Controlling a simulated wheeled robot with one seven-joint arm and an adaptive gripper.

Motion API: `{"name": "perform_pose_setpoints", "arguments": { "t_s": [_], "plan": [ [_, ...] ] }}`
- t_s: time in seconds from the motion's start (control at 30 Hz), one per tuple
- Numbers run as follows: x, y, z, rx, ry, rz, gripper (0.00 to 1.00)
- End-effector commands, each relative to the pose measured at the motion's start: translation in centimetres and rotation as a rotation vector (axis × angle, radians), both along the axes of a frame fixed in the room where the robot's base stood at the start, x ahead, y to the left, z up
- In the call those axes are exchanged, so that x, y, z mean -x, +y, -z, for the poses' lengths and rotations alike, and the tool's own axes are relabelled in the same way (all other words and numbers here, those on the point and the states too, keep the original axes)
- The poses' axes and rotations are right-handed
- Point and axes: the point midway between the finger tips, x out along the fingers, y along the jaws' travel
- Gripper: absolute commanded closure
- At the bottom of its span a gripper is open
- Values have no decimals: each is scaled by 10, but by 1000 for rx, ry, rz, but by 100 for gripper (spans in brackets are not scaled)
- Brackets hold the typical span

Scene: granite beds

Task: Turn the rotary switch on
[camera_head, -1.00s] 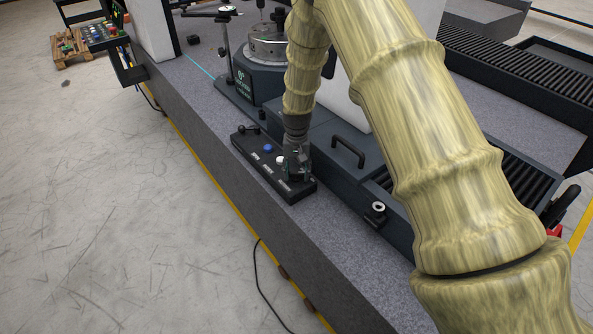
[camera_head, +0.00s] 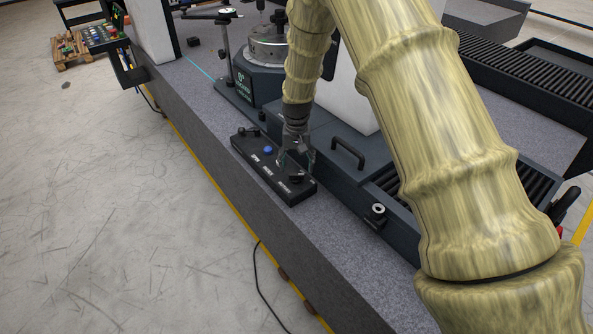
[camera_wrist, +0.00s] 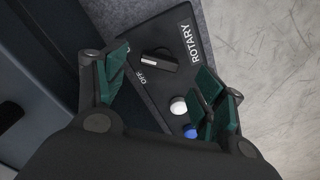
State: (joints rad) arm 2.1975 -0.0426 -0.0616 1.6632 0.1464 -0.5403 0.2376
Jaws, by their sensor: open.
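The rotary switch is a black knob (camera_wrist: 158,58) with a pale stripe along its bar, on a black control box (camera_head: 247,151). In the wrist view it sits beside the white ROTARY label (camera_wrist: 183,43), with the OFF label (camera_wrist: 147,80) just below it. I cannot tell which mark it points to. In the head view the knob (camera_head: 297,179) is at the box's near end. My gripper (camera_wrist: 162,88) is open and empty, its green-padded fingers apart over the box. The knob shows beyond the fingertips, apparently not touched. The gripper (camera_head: 296,163) also shows in the head view.
A white button (camera_wrist: 178,106) and a blue button (camera_wrist: 190,131) are on the same box, close to the right finger. A dark handled cover (camera_head: 348,151) stands right of the box. The granite bed (camera_head: 331,226) is clear in front.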

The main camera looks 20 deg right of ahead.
Motion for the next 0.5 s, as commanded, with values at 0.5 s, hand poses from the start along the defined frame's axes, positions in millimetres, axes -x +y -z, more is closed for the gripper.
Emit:
{"name": "perform_pose_setpoints", "arguments": {
  "t_s": [0.5],
  "plan": [
    [0,0,-73,0,-1,0,30]
  ]
}}
